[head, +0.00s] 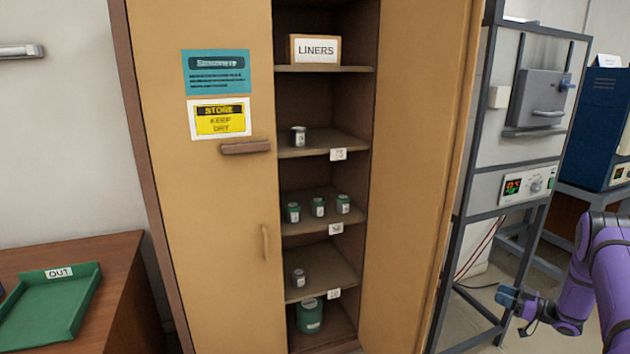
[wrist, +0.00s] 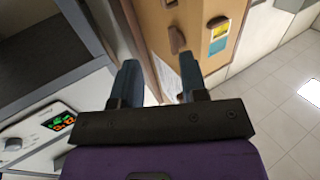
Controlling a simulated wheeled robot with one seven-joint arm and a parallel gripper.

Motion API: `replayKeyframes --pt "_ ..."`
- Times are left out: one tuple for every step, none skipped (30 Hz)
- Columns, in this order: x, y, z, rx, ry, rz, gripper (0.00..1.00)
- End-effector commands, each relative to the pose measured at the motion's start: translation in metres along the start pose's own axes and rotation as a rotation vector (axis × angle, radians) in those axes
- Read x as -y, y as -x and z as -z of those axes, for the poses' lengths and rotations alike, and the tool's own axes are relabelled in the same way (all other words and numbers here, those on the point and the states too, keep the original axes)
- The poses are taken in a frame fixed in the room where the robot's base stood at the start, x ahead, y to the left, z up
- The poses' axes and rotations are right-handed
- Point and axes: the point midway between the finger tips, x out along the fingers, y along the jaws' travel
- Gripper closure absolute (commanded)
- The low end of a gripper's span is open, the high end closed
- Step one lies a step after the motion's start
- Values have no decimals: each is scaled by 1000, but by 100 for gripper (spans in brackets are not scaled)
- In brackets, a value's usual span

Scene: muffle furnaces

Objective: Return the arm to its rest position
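My purple arm (head: 605,262) is at the lower right of the head view, bent, with its gripper (head: 512,298) out to the left in front of the furnace stand. In the wrist view my gripper (wrist: 158,82) has its two dark fingers apart. Nothing shows between them except the background, so it is open and empty. The fingers touch nothing that I can see.
A tan cabinet (head: 205,190) stands open, with jars and a LINERS box (head: 315,50) on its shelves. A furnace (head: 541,99) on a grey frame stands beside it. A green OUT tray (head: 50,305) lies on a desk at left.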

Motion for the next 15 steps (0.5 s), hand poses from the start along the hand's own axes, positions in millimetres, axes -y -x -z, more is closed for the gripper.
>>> replayKeyframes --pt "-3 -4 7 5 9 -6 60" --pt "-4 -5 9 9 13 -11 60" --pt "-6 -7 12 14 18 -17 60" --pt "-7 -9 15 19 22 -23 60" --pt "-9 -10 18 23 27 -29 60" --pt "-11 -12 21 28 32 -36 60" --pt "-12 -13 24 33 36 -41 60" --pt "-14 -15 28 39 42 -48 60" --pt "-16 -17 33 45 48 -57 60" --pt "-18 -19 36 50 53 -64 60" --pt "-20 -21 40 56 59 -73 60" --pt "-23 -24 47 64 69 -83 60" --pt "-25 -26 51 71 75 -92 60" --pt "-27 -28 56 78 82 -102 60" --pt "-30 -32 64 87 91 -116 60"
